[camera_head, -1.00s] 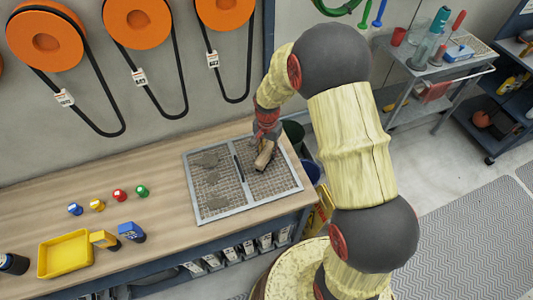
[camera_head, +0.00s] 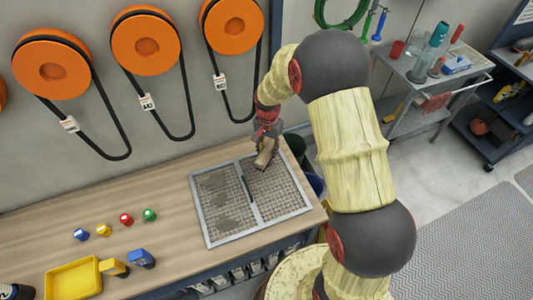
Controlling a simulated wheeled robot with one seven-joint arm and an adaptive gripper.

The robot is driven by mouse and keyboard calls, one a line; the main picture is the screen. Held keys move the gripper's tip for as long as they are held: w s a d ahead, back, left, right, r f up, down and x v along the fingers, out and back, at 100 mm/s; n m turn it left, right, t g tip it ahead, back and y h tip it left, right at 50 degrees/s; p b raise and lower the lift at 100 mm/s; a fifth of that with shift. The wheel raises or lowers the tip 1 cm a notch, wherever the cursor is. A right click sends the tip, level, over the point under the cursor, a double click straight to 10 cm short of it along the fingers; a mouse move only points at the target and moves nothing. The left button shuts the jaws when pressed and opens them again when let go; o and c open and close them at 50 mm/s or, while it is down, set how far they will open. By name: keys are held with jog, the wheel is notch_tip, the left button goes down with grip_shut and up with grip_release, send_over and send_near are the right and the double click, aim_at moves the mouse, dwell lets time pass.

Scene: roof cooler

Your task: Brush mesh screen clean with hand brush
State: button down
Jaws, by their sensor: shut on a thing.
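The mesh screen (camera_head: 271,231) lies flat on the wooden bench, a grey metal frame with two mesh panels and a dark bar between them. Its left panel (camera_head: 224,203) bears uneven grey dirt patches. The right panel (camera_head: 279,196) looks mostly clear where I see it. My gripper (camera_head: 266,144) is shut on the hand brush (camera_head: 264,158), a tan block pointing down at the far edge of the right panel. The bristles are too small to make out, and I cannot tell whether they touch the mesh.
A yellow tray (camera_head: 75,268), a yellow block and a blue block, and several small coloured knobs (camera_head: 126,219) sit on the bench's left. Orange reels (camera_head: 145,42) with hanging black cables are on the wall behind. Bins stand by the bench's right end. A tool cart (camera_head: 433,75) is at the back right.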

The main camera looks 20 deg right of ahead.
jog(key=shift+w+r+p, duration=0.3)
jog(key=shift+r, duration=0.35)
jog(key=shift+s+r+p, duration=0.1)
jog(key=shift+r+p, duration=0.6)
jog(key=shift+r, duration=0.55)
jog(key=shift+r, duration=0.1)
